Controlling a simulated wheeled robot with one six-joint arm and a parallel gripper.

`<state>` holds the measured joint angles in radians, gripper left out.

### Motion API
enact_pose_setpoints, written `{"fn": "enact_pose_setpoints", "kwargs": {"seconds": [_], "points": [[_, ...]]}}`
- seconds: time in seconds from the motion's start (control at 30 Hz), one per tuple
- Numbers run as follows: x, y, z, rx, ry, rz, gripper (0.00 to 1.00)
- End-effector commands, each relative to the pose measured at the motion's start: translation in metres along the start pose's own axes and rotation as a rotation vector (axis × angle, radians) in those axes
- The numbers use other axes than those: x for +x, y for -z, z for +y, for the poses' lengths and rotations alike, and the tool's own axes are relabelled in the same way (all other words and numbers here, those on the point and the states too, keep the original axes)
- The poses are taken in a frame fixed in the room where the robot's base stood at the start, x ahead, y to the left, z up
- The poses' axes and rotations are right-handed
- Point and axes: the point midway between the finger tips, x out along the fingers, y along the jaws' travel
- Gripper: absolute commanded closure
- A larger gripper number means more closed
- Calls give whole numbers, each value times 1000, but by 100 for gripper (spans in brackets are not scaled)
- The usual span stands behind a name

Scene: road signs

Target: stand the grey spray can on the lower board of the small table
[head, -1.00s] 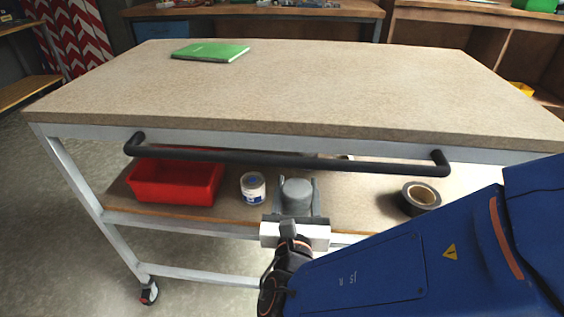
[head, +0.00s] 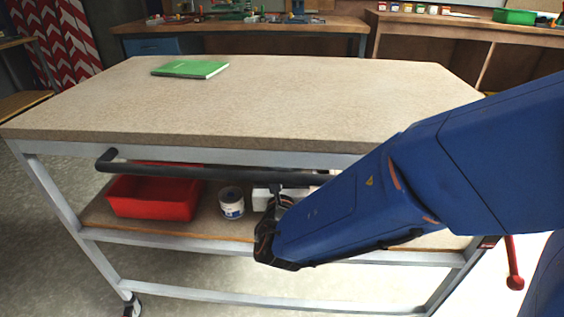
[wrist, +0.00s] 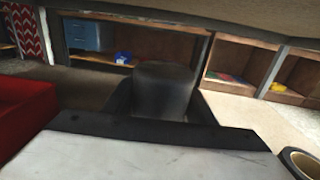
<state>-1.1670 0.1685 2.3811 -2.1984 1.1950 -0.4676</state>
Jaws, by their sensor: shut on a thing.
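The small table is a trolley with a beige top (head: 290,105) and a lower board (head: 105,213) beneath it. My gripper (head: 270,197) reaches in under the top, above the lower board and behind the handle bar. In the wrist view it is shut on the grey spray can (wrist: 163,88), a dark upright cylinder between the two fingers. The can's lower part is hidden by the gripper body, so I cannot tell whether it touches the board. In the head view the can is hidden behind the handle and my arm.
A red bin (head: 155,195) and a white tin (head: 231,203) stand on the lower board, left of my gripper. A tape roll (wrist: 303,163) lies to the right in the wrist view. A black handle bar (head: 210,171) crosses the front. A green book (head: 190,68) lies on top.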

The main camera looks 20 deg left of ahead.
Motion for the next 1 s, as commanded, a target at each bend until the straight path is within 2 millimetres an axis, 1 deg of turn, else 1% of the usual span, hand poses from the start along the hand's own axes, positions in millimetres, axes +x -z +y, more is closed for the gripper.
{"fn": "enact_pose_setpoints", "kwargs": {"seconds": [0.17, 0.33, 0.4, 0.43, 0.83, 0.87, 0.9, 0.93, 1.0], "points": [[16, 0, -1, 1, 3, -1, 100], [43, 0, -1, 0, 3, -1, 100], [40, 11, 0, -3, 1, 1, 100], [40, 13, 0, -2, 0, 0, 100], [39, 18, 0, -1, 1, 0, 100], [39, 18, 0, -1, 0, 1, 47], [39, 18, 0, -1, 0, 0, 38], [39, 18, 0, -1, 1, 0, 31], [39, 18, 0, -1, 1, 0, 31]]}}
